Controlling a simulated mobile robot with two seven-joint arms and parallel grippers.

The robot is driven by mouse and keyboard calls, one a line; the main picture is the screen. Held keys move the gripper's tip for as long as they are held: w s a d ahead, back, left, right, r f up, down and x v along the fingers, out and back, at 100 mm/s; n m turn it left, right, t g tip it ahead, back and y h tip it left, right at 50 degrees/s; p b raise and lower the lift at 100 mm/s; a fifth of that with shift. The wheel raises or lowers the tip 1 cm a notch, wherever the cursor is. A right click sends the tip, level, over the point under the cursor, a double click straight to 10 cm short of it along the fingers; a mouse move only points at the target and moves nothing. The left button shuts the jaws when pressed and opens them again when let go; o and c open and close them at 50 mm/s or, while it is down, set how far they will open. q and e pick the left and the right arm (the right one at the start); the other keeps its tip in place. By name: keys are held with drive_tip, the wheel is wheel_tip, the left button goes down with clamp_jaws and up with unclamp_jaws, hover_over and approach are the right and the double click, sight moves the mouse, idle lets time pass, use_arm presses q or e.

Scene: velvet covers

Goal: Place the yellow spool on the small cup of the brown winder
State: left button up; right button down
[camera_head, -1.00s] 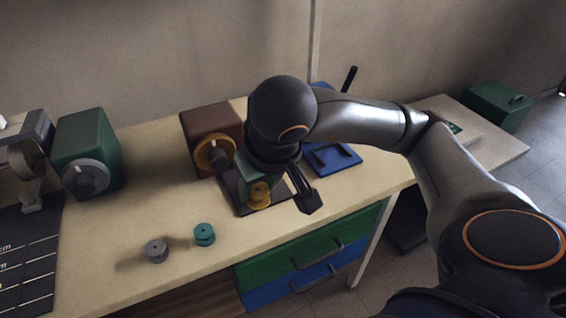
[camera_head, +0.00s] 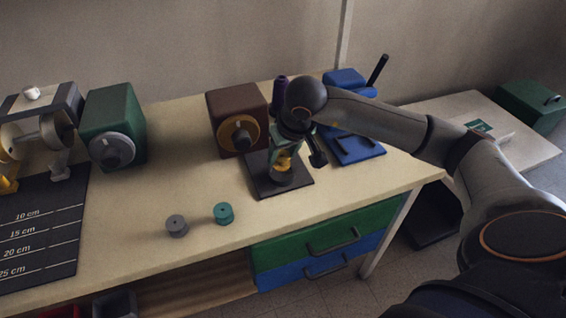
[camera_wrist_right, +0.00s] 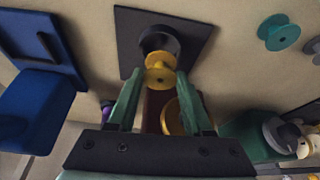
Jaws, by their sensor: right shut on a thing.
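The brown winder (camera_head: 226,103) with its yellow dial (camera_head: 230,130) stands at the back of the table. A dark plate (camera_head: 261,184) lies in front of it and bears a small dark cup (camera_head: 281,179), also in the right wrist view (camera_wrist_right: 152,38). My right gripper (camera_head: 284,153) points down over the plate. Its green fingers are shut on the yellow spool (camera_head: 284,163), which shows between the fingertips in the right wrist view (camera_wrist_right: 160,69). The spool is at the cup, seemingly just above it; I cannot tell whether they touch. My left gripper is not in view.
A grey spool (camera_head: 177,226) and a teal spool (camera_head: 223,213) stand at the front. A green winder (camera_head: 115,115) is left of the brown one. A blue stand (camera_head: 352,148) with a dark post is close right of the plate. A purple object (camera_head: 279,93) is behind.

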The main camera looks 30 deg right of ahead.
sight(285, 160)
drive_tip(key=shift+w+d+f, duration=0.15)
drive_tip(key=shift+f, duration=1.65)
drive_tip(key=shift+f, duration=0.1)
drive_tip(key=shift+f, duration=0.15)
drive_tip(key=shift+c, duration=1.6)
unclamp_jaws()
drive_tip(key=shift+r, duration=0.65)
drive_tip(key=v, duration=1.1)
drive_tip(key=shift+p, duration=0.45)
drive_tip(key=shift+r, duration=0.15)
